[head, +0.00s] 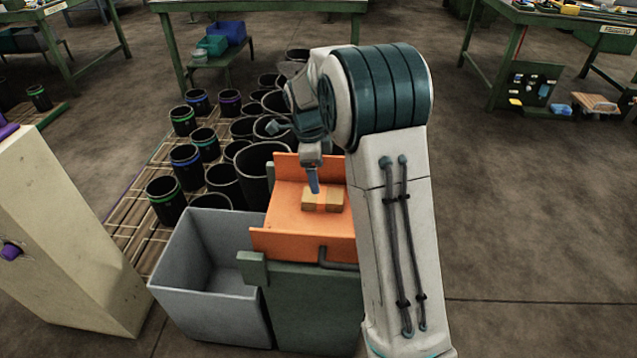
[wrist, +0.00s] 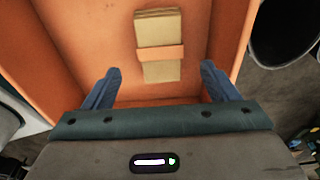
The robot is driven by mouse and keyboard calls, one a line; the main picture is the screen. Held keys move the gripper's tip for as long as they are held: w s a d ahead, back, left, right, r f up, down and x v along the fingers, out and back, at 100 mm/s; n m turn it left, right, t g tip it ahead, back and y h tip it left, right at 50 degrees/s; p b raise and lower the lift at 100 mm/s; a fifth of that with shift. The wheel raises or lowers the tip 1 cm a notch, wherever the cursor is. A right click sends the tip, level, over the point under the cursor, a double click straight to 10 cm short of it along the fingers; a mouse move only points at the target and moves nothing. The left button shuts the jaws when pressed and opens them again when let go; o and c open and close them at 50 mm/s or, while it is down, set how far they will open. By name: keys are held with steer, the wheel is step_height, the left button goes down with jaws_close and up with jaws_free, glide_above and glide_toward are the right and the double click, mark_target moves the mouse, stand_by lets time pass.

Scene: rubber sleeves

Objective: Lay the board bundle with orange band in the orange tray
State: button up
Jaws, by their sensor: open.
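The board bundle with orange band (head: 334,201) lies flat on the floor of the orange tray (head: 290,222). In the wrist view the bundle (wrist: 158,28) is a tan stack with an orange band around its middle, lying on the bare floor of the tray (wrist: 85,25). My gripper (head: 314,186) is over the tray, close to the bundle. In the wrist view its blue fingers (wrist: 160,80) are spread wide, with nothing held between them. The bundle lies ahead of the fingertips. My arm hides the right side of the tray in the head view.
A grey open bin (head: 190,265) stands left of the tray's green stand (head: 315,305). Several black sleeves with coloured bands (head: 187,165) stand on a slatted pallet behind. A beige cabinet (head: 65,240) is at the left.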

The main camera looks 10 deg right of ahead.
steer(key=s+r+n+t+y, duration=0.1)
steer(key=s+r+n, duration=0.9)
steer(key=s, duration=0.4)
steer(key=s+f+n+t, duration=0.1)
steer(key=s+f+n, duration=0.2)
steer(key=s+n, duration=0.8)
steer(key=shift+s+d+n, duration=0.3)
steer(key=shift+s+d, duration=0.15)
steer(key=shift+s, duration=1.25)
steer(key=shift+f, duration=0.1)
